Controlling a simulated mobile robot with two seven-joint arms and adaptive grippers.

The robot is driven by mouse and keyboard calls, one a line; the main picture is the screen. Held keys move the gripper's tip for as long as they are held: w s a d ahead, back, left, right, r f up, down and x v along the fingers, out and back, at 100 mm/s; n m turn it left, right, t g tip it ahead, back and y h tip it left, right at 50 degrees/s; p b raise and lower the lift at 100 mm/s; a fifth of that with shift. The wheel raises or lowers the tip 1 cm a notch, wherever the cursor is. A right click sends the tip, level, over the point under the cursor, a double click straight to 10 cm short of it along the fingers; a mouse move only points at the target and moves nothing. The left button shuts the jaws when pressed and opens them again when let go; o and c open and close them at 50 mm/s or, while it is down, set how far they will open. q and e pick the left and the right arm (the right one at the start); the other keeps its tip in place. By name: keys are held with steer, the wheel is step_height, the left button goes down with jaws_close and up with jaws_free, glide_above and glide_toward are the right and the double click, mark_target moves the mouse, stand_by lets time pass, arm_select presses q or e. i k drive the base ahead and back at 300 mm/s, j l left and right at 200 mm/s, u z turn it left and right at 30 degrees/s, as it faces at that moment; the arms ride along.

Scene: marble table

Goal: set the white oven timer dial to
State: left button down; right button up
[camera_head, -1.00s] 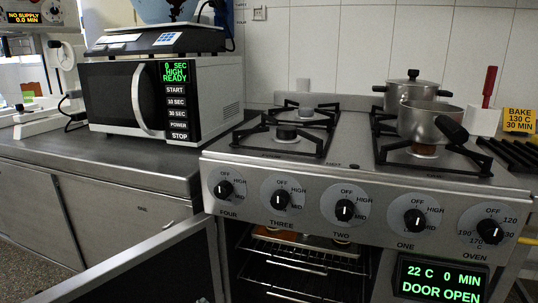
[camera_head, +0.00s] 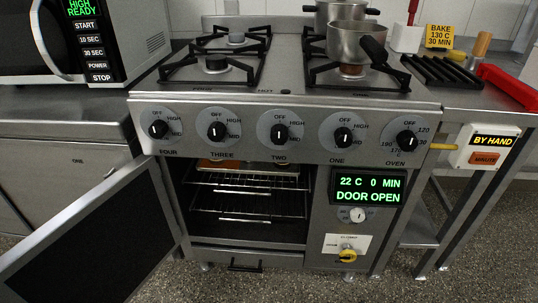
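The white oven timer dial (camera_head: 357,215) is a small round knob on the right front panel of the oven. It sits just below the green display (camera_head: 368,189), which reads 22 C, 0 MIN, DOOR OPEN. The dial's mark looks about upright; the small scale around it is too fine to read. The oven door (camera_head: 85,235) is open, swung out to the left. The oven cavity (camera_head: 248,200) shows wire racks with something brownish near the top. Neither of my grippers is in view.
Black burner and oven knobs (camera_head: 279,134) line the front above. A yellow knob (camera_head: 347,255) sits below the dial. A "BY HAND" box (camera_head: 488,145) juts out at the right. Pots (camera_head: 352,40) stand on the hob. The speckled floor before the oven is clear.

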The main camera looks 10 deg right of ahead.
mark_target(358, 214)
steer(key=z, duration=1.4)
